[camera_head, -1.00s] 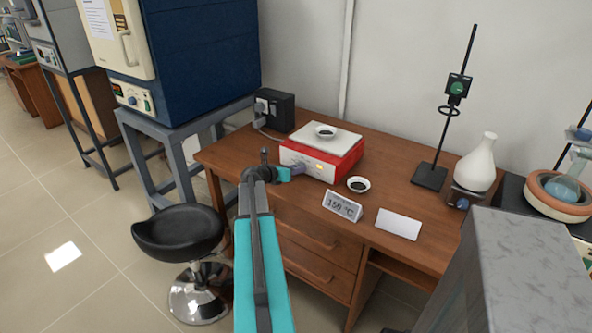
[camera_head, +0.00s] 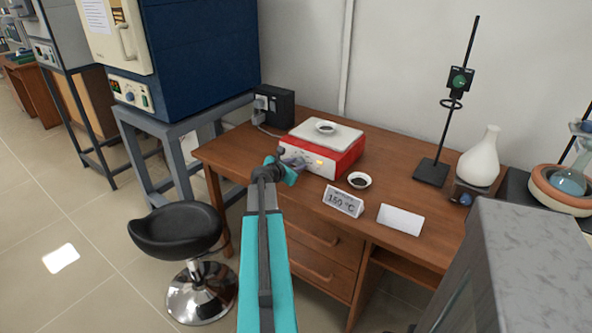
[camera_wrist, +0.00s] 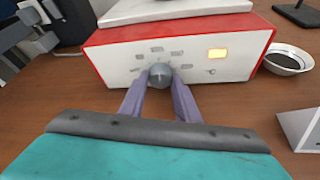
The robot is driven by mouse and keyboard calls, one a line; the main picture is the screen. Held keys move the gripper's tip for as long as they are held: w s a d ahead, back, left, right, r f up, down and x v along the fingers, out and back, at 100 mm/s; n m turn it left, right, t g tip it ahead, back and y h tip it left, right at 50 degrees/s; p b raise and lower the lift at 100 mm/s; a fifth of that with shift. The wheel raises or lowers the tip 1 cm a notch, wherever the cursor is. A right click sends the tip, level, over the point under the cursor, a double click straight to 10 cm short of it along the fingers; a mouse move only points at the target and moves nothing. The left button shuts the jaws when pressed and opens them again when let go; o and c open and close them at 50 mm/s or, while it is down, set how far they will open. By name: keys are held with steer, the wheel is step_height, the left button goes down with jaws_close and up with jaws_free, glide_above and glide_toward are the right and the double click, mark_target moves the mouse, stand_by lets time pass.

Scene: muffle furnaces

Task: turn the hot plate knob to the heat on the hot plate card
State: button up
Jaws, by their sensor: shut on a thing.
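The red and white hot plate (camera_head: 338,156) stands on the wooden desk, with a small white dish on its top. Its white front face shows in the wrist view (camera_wrist: 118,66), with a lit amber light (camera_wrist: 217,54) at the right and small grey marks around the knob. The round grey knob (camera_wrist: 160,75) sits between the two purple fingers of my gripper (camera_wrist: 160,86), which is shut on it. In the head view my gripper (camera_head: 289,165) is at the hot plate's front left. The hot plate card (camera_head: 343,201) stands in front and reads 150 °C.
A dish of dark material (camera_head: 359,180) is right of the hot plate. A clamp stand (camera_head: 432,172) and a white flask (camera_head: 480,158) stand behind. A black stool (camera_head: 177,228) is at the left.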

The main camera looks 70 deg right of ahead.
steer(key=m+b, duration=0.1)
steer(key=m+t+b, duration=0.1)
steer(key=b, duration=0.1)
steer(key=m+h+b, duration=0.1)
steer(key=b, duration=0.1)
steer(key=shift+s+f+t, duration=0.2)
steer(key=shift+f+t, duration=0.05)
steer(key=shift+t, duration=0.15)
steer(key=m+b, duration=0.1)
steer(key=b, duration=0.2)
steer(key=shift+m+t+h, duration=0.3)
steer(key=shift+b, duration=0.3)
steer(key=shift+r, duration=0.2)
steer(key=o, duration=1)
steer(key=shift+o, duration=0.2)
steer(key=shift+a, duration=0.15)
